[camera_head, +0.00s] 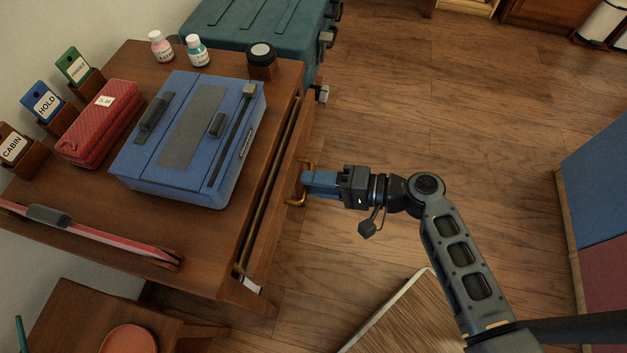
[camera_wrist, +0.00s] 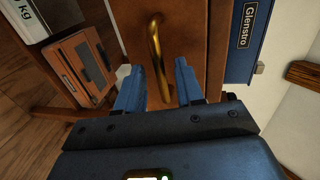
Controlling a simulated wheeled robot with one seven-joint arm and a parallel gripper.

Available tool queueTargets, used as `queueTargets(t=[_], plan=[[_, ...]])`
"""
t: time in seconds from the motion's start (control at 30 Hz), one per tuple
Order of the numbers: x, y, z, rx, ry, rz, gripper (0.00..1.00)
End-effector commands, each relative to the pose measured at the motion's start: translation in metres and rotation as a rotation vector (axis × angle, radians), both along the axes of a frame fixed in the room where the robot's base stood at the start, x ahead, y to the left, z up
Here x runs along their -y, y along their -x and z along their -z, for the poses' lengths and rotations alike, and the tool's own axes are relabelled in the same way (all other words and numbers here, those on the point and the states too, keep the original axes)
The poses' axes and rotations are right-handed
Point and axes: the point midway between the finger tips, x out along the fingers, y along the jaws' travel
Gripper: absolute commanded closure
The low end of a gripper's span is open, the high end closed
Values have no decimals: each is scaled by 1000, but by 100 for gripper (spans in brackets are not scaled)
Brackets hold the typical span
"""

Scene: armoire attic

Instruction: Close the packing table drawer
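The packing table (camera_head: 200,240) is brown wood, at the left of the head view. Its drawer (camera_head: 290,170) stands slightly pulled out on the right side, with a narrow gap between table top and drawer front. The drawer has a brass bar handle (camera_head: 296,201), which also shows in the wrist view (camera_wrist: 155,45). My gripper (camera_head: 306,183) is at the drawer front by the handle. In the wrist view its two blue fingers (camera_wrist: 158,85) are apart, one on each side of the handle, with gaps visible. Contact with the drawer front cannot be told.
A blue case (camera_head: 190,135), a red pouch (camera_head: 100,122), two small bottles (camera_head: 197,52) and a dark jar (camera_head: 261,60) stand on the table top. A teal trunk (camera_head: 262,25) is behind. A wood-grained panel (camera_head: 405,320) lies near my arm.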

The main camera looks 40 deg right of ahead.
Motion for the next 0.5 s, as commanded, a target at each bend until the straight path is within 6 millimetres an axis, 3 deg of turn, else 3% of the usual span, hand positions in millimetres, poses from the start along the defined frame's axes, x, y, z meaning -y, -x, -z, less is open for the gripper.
queueTargets(t=[0.37,0.5], plan=[[-5,-6,1,1,1,0,63],[-5,-6,1,1,1,0,76]])
